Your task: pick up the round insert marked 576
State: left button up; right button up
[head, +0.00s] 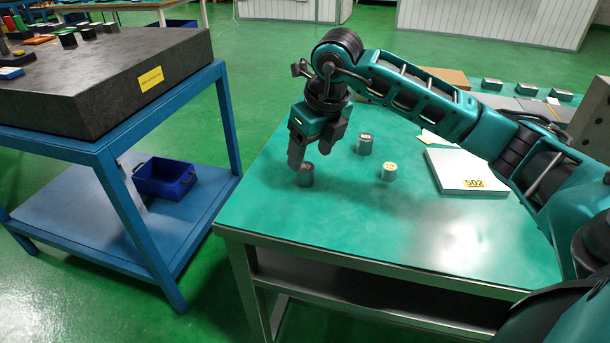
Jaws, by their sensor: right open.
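One grey insert (306,177) is right under my right gripper (311,158). The marks are too small for me to read, so I cannot tell which is 576. My right gripper points down, open, with a finger just above or beside the nearest insert; I cannot tell if they touch. My left gripper is out of view.
A white box (458,172) labelled 502 lies to the right, beneath my right forearm. Grey blocks (525,90) stand at the back right. A dark stone slab (100,85) on a blue stand is at the left, across a gap. The table's front is clear.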

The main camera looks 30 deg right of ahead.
aim_at(305, 167)
jog(key=x, duration=0.3)
jog(key=b+x, duration=0.1)
jog(key=x, duration=0.1)
jog(key=shift+s+a, duration=0.2)
jog(key=shift+a, duration=0.05)
jog(key=shift+r, duration=0.1)
grip_shut()
